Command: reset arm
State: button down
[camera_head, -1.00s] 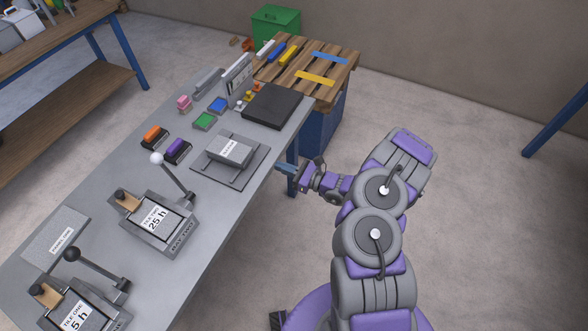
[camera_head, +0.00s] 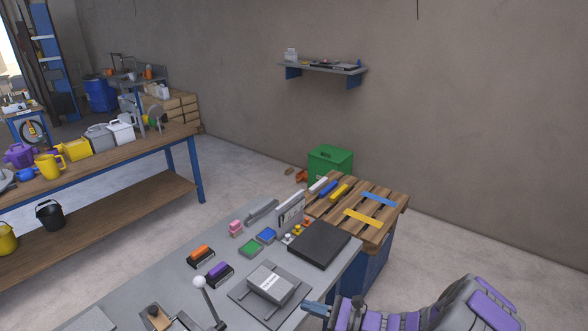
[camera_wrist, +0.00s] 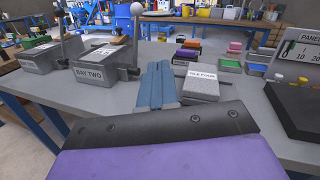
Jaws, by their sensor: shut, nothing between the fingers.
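My gripper (camera_head: 318,308) is at the right edge of the grey workbench (camera_head: 150,275), low in the head view. In the wrist view its two blue-grey fingers (camera_wrist: 157,84) lie side by side, shut and empty. A labelled grey block on a plate (camera_head: 272,284) sits on the bench just beyond the gripper; it also shows right of the fingers in the wrist view (camera_wrist: 201,86). My purple and grey arm fills the lower right of the head view.
A lever with a white knob (camera_head: 199,282) stands up from the bench. Orange (camera_head: 200,252) and purple (camera_head: 218,271) blocks, a black pad (camera_head: 318,244) and a slatted wooden top (camera_head: 395,209) are close by. A green bin (camera_head: 330,162) stands behind. Floor lies open between the benches.

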jog(key=s+a+r+n+g, duration=0.7)
jog(key=s+r+n, duration=0.1)
jog(key=r, duration=0.2)
jog(key=s+a+r+n+g+h, duration=0.1)
jog(key=s+r+n+g+h, duration=0.45)
jog(key=s, duration=0.55)
jog(key=s+d+r+n+t+h, duration=0.3)
jog(key=s+d+n+h, duration=0.3)
jog(key=s+d+h, duration=0.6)
jog(key=s+d+t, duration=0.1)
jog(key=s+d, duration=0.3)
jog(key=s, duration=0.1)
jog(key=shift+d+r+n, duration=0.15)
jog(key=shift+d+n, duration=0.2)
